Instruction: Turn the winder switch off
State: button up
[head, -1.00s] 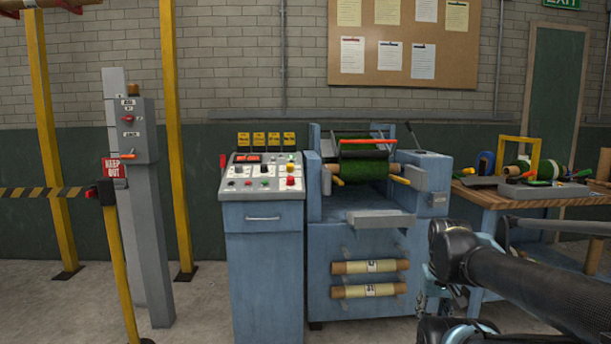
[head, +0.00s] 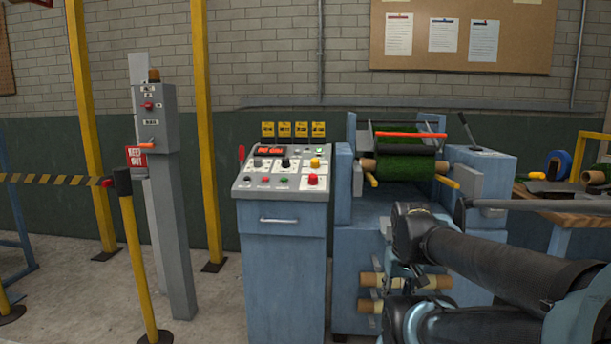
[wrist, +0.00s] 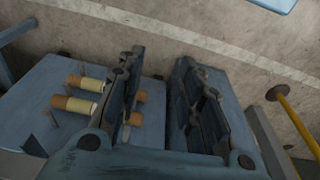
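A blue control console (head: 279,270) stands near the middle of the head view. The labels are too small to read, so I cannot tell which control is the winder switch. My gripper (wrist: 160,58) is open and empty in the wrist view, its two dark fingers apart. It is above the floor beside the blue winding machine (wrist: 57,138), away from the console panel. In the head view my arm hides part of the machine.
The blue machine holds a green turf roll (head: 412,167) right of the console. Left stand a grey post with a control box (head: 157,115) and a yellow barrier post (head: 137,255). A workbench (head: 545,206) is at right.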

jog(key=shift+o, duration=1)
jog(key=shift+w, duration=0.1)
jog(key=shift+o, duration=1.1)
notch_tip(320, 180, up, 2)
jog(key=shift+a+r, duration=0.1)
jog(key=shift+a, duration=0.05)
notch_tip(320, 180, up, 36)
jog(key=t, duration=0.2)
send_over(313, 175)
jog(key=s, duration=0.7)
jog(key=shift+m, duration=0.3)
jog(key=x, duration=1.6)
jog(key=shift+w+r, duration=0.15)
jog(key=shift+w, duration=0.2)
jog(key=shift+c, duration=0.2)
jog(key=c, duration=1)
